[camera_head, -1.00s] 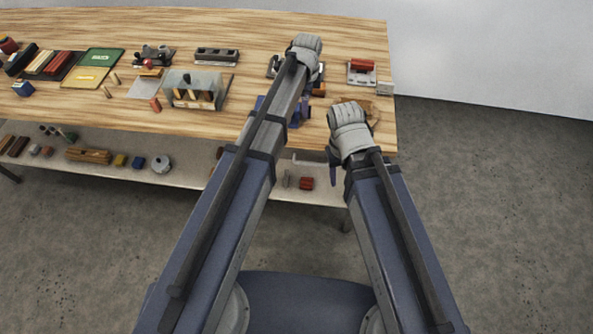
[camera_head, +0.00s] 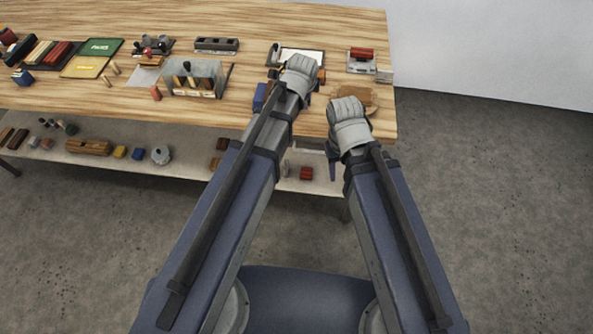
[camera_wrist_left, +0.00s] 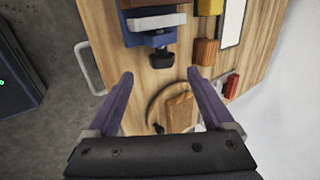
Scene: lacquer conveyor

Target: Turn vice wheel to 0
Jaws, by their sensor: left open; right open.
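The vice, with a blue body (camera_wrist_left: 140,27) and a pale grey jaw bar, is at the top of the left wrist view. A dark knob or wheel (camera_wrist_left: 162,57) sticks out from its near side; no number is readable on it. My left gripper (camera_wrist_left: 160,78) is open and empty, its purple fingers spread on either side just short of the wheel. In the head view a blue part of the vice (camera_head: 261,97) shows left of my left wrist; the rest is hidden. My right gripper (camera_head: 334,166) is open near the table's front edge, mostly hidden by its wrist.
A round wooden board (camera_wrist_left: 154,108) with a block on it lies below the left fingers. A red-topped device (camera_head: 361,58) stands at the table's right end. A shelf (camera_head: 200,172) runs below the tabletop.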

